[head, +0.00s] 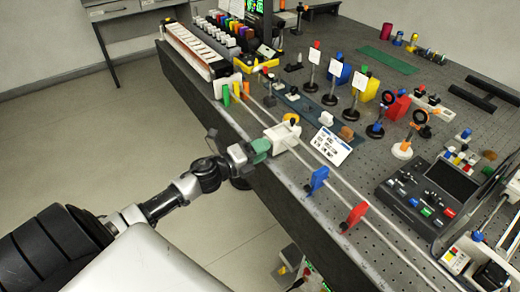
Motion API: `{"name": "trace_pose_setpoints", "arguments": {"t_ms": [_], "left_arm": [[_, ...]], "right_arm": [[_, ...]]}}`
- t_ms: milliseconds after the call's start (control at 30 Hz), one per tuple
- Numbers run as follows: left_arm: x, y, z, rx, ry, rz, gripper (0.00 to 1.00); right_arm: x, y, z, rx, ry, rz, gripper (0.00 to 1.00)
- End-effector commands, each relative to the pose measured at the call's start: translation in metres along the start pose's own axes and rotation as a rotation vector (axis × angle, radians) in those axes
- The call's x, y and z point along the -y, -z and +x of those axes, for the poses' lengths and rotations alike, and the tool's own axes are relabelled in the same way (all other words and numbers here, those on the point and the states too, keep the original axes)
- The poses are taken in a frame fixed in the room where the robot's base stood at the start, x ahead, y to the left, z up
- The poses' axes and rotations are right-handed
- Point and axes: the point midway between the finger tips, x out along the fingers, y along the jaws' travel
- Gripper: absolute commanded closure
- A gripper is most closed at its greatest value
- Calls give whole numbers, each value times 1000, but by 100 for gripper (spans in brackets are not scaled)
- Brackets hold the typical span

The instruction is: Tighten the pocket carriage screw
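A white carriage block (281,136) sits on the pale rail that runs along the near-left edge of the bench. A yellow-orange round piece (291,118) stands at its far side. My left gripper (259,149) reaches in from the left at the bench edge, with a green part at its tip right against or just beside the near side of the block. The carriage screw cannot be made out; the gripper may hide it. The finger gap is too small to see. I cannot make out my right gripper.
A blue holder (318,179) and a red holder (355,215) stand on the rail to the right. Yellow, orange and green pieces (236,91) stand to the left. A dark console (432,195) is at right.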

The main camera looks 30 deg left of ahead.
Motion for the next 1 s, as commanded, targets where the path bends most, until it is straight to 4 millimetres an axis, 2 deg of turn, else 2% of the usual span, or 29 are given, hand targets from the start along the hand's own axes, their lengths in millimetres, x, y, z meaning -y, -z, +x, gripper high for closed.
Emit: {"name": "trace_pose_setpoints", "arguments": {"t_ms": [367, 467, 800, 1000], "left_arm": [[-1, 0, -6, 1, -1, -1, 57], [-2, 1, -19, 0, -2, 0, 57], [-3, 1, -79, 0, -3, -2, 57], [-1, 0, -101, 0, 0, -2, 57]], "right_arm": [[0, 0, 2, 0, 0, 0, 58], [0, 0, 6, 0, 0, 0, 58], [0, -2, 18, 0, 0, 1, 58], [0, -2, 21, 0, 0, 1, 58]]}}
